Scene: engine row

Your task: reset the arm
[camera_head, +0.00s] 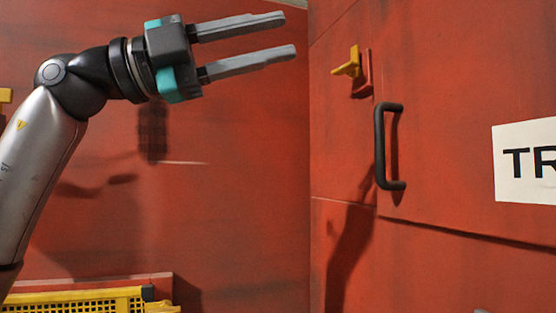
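My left gripper (292,36) is at the upper middle of the head view. Its two grey fingers point right and stand apart, with nothing between them. My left arm comes in from the left edge, bent at a dark joint. The gripper is left of and above a black door handle (381,147), with a visible gap in the picture. My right gripper is not in view.
A red wall panel (230,220) stands behind my arm. A red cabinet front (450,75) fills the right side, with a yellow latch (347,66) and a white sign (525,162) reading "TR". A yellow perforated rack (80,301) is at the lower left.

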